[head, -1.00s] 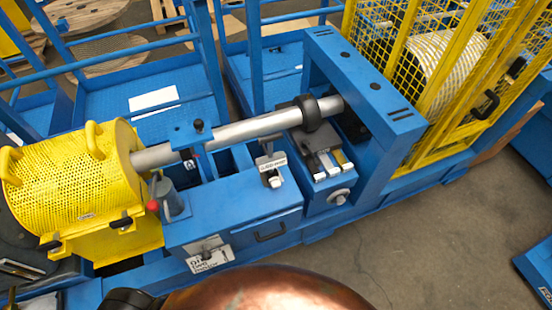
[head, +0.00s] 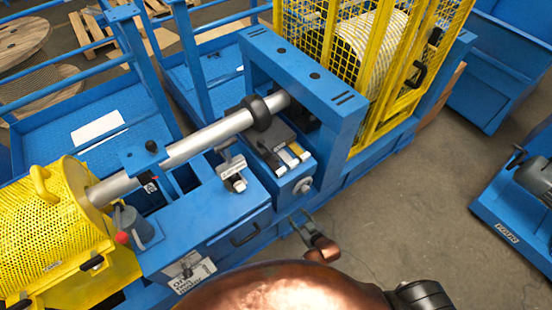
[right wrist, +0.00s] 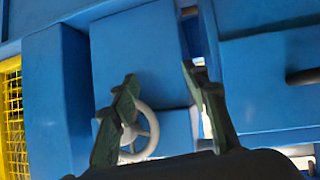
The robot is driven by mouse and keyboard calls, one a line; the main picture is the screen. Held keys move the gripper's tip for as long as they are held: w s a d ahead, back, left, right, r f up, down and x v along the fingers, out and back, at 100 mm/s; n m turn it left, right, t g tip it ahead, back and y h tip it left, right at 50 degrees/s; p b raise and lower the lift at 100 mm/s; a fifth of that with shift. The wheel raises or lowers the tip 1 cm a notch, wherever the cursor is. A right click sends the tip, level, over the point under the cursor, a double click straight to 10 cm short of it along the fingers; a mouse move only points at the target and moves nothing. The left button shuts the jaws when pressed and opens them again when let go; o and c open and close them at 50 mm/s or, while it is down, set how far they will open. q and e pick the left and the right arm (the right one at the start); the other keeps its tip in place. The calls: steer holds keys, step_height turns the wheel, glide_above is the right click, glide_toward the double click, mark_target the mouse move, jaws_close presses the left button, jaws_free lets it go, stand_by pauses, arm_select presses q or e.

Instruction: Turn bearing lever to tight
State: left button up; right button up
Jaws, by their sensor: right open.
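I cannot tell for sure which part is the bearing lever. A small lever with a red knob (head: 122,237) stands beside the yellow perforated guard in the head view. A labelled grey-white fitting (head: 232,170) stands under the steel shaft (head: 208,135). A block with white and yellow pieces (head: 284,155) lies below the black shaft collar (head: 258,113). My right gripper (head: 307,224) is open and empty, in front of the blue machine, below the small handwheel (head: 303,186). In the right wrist view, the handwheel (right wrist: 146,130) shows beyond the open fingers (right wrist: 160,82). My left gripper is out of view.
The blue portal frame (head: 300,70) and yellow mesh cage (head: 380,110) rise behind the handwheel. A blue box with a black handle (head: 244,236) is left of my right gripper. Bare floor (head: 410,205) lies to the right.

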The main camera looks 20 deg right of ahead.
mark_target(276, 159)
steer(key=w+a+r+t, duration=0.1)
steer(key=w+r+t, duration=0.1)
steer(key=w+r, duration=0.2)
steer(key=w+a+r+t, duration=0.1)
steer(key=w+r, duration=0.3)
steer(key=r, duration=0.6)
steer(key=w+a+r+t+y, duration=0.1)
steer(key=w+r+t, duration=0.2)
steer(key=r, duration=0.4)
steer(key=shift+w+a+r+n, duration=0.3)
steer(key=shift+w+a+n, duration=0.1)
steer(key=shift+w, duration=0.25)
steer(key=w, duration=0.4)
steer(key=w+a, duration=0.1)
steer(key=w, duration=0.2)
steer(key=shift+w, duration=0.1)
steer(key=shift+c, duration=0.3)
jaws_close()
